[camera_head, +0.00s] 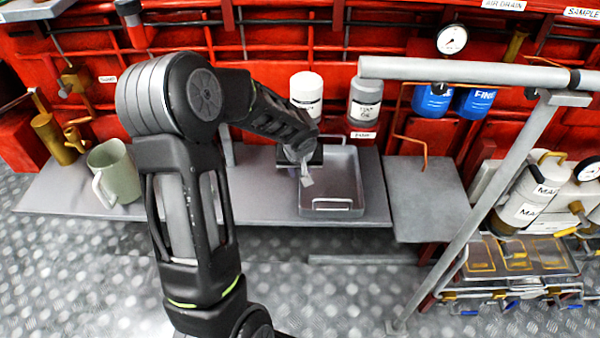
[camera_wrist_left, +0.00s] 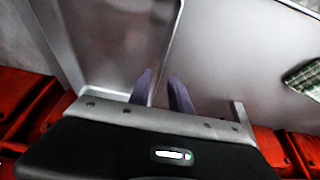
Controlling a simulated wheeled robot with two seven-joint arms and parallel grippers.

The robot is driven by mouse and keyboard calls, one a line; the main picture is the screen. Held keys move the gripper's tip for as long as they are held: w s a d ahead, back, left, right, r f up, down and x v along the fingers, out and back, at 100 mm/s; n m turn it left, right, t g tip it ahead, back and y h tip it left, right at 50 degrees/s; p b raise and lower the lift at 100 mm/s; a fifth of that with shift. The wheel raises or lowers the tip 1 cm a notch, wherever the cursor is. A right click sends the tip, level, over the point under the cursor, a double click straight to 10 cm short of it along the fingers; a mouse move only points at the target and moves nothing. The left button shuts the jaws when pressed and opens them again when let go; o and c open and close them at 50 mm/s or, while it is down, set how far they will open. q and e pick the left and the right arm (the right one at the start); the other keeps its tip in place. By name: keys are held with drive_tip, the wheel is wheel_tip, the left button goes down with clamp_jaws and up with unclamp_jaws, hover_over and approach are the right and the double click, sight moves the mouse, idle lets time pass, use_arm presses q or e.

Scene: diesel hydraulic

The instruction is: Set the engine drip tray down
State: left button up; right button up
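The engine drip tray (camera_head: 345,176) is a shallow grey metal tray with raised walls and a wire handle at its near and far ends. It appears to rest flat on the grey shelf. My left gripper (camera_head: 306,176) points down at the tray's left wall. In the left wrist view, the two fingers (camera_wrist_left: 160,82) stand apart, one on each side of a thin wall edge of the tray (camera_wrist_left: 171,45), with a small gap visible between them. Whether either finger touches the wall is unclear. My right gripper is in neither view.
The shelf (camera_head: 262,196) has free room left of the tray, with a green jug (camera_head: 116,172) at its left end. A white-capped bottle (camera_head: 307,92) and a grey bottle (camera_head: 365,101) stand behind the tray. A grey rail post (camera_head: 480,200) rises at the right.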

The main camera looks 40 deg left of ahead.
use_arm(q)
drive_tip(key=v, duration=0.8)
drive_tip(key=shift+r+p, duration=0.25)
drive_tip(key=shift+p, duration=0.2)
drive_tip(key=shift+s, duration=0.1)
